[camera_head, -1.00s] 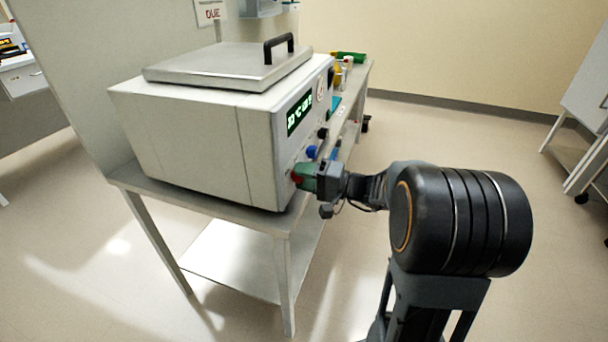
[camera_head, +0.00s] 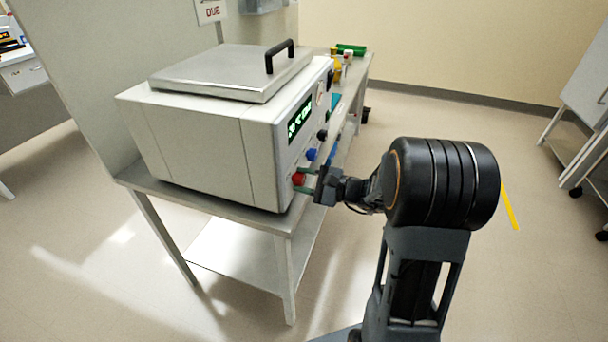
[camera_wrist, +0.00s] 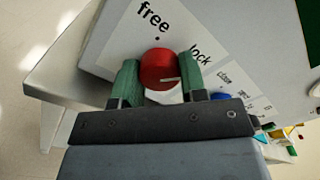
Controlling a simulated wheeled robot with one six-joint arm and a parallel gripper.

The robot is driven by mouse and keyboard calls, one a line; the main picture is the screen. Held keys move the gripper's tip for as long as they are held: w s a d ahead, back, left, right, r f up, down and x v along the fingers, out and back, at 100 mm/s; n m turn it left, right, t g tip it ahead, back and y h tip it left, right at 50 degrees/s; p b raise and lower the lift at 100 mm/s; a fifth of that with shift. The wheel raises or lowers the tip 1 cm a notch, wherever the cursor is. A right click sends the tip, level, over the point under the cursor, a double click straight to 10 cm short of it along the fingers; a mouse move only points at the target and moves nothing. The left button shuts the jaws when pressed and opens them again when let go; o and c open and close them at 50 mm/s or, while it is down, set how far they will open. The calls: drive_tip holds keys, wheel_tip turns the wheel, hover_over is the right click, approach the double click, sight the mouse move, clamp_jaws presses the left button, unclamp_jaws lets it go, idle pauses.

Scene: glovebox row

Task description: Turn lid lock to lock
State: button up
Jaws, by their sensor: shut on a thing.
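The lid lock is a red round knob (camera_wrist: 158,66) on the sloping front panel of a white box-shaped unit (camera_head: 205,150). In the wrist view, the printed words "free" and "lock" stand beside it, with a dark dot under "free". The knob's pale pointer line points to the right, on the side of "lock". My gripper (camera_wrist: 159,76) has its two green fingers on either side of the knob, shut on it. In the head view, the red knob (camera_head: 299,179) shows at the panel's lower near corner, with my gripper (camera_head: 304,181) at it.
A blue knob (camera_head: 311,154) and a black knob (camera_head: 322,134) sit farther along the panel, below a green display (camera_head: 299,118). A flat metal lid (camera_head: 232,72) with a black handle lies on top. The table (camera_head: 205,204) has open floor to its right.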

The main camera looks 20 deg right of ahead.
drive_tip(key=shift+m+p, duration=0.35)
drive_tip(key=shift+m, duration=0.25)
drive_tip(key=o, duration=0.9)
drive_tip(key=v, duration=1.4)
drive_tip(key=shift+p, duration=0.3)
